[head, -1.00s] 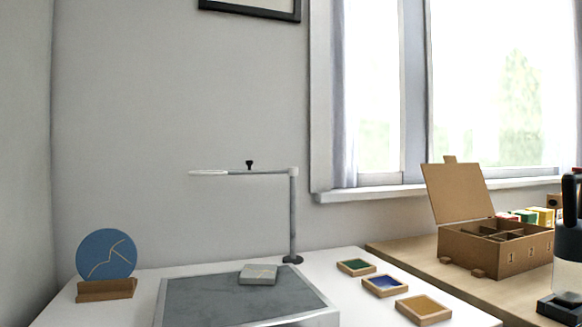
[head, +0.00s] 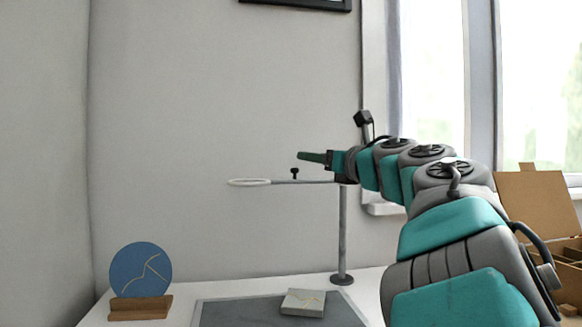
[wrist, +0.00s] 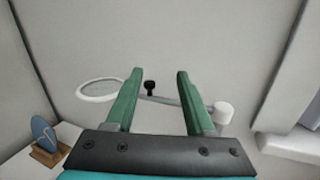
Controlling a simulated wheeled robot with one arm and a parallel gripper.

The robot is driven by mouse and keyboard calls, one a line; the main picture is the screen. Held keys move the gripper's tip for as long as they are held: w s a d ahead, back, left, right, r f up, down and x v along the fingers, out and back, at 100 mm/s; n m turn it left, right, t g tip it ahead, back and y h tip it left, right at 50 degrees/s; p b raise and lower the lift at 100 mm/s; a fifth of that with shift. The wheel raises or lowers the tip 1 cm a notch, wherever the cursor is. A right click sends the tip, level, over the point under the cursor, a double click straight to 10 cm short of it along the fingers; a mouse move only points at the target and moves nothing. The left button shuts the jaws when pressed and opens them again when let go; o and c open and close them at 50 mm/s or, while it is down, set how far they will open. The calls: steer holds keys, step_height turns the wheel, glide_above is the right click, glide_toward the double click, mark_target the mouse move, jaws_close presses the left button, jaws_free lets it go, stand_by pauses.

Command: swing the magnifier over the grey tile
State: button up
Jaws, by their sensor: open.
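The magnifier (head: 249,182) is a white ring on a thin horizontal arm, carried by a grey post (head: 343,235) at the back of the white table. A black knob (head: 294,173) stands up from its arm. The ring also shows in the wrist view (wrist: 101,90), left of my fingers, and the knob (wrist: 150,88) shows between them. The grey tile (head: 303,302), with gold seams, lies on the dark grey slab, to the right of the ring. My gripper (head: 305,157) is open and empty, close to the magnifier arm and knob; contact cannot be told. In the wrist view its green fingers (wrist: 155,85) are spread.
A blue disc with a gold seam (head: 141,270) stands in a wooden holder (head: 140,307) at the left. The dark grey slab (head: 235,312) lies on the white table. A wall is behind the magnifier.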

mark_target(297, 170)
steer(key=a+f, duration=0.1)
steer(key=a+f+n+g, duration=0.1)
steer(key=shift+w+a+f+n, duration=0.15)
steer(key=shift+w+f+n, duration=0.15)
steer(key=shift+w+f, duration=0.1)
steer(key=p+x, duration=0.2)
steer(key=x, duration=0.5)
steer(key=shift+w+a, duration=0.2)
steer(key=shift+a, duration=0.05)
steer(key=shift+c, duration=0.3)
jaws_close()
stand_by(0.6)
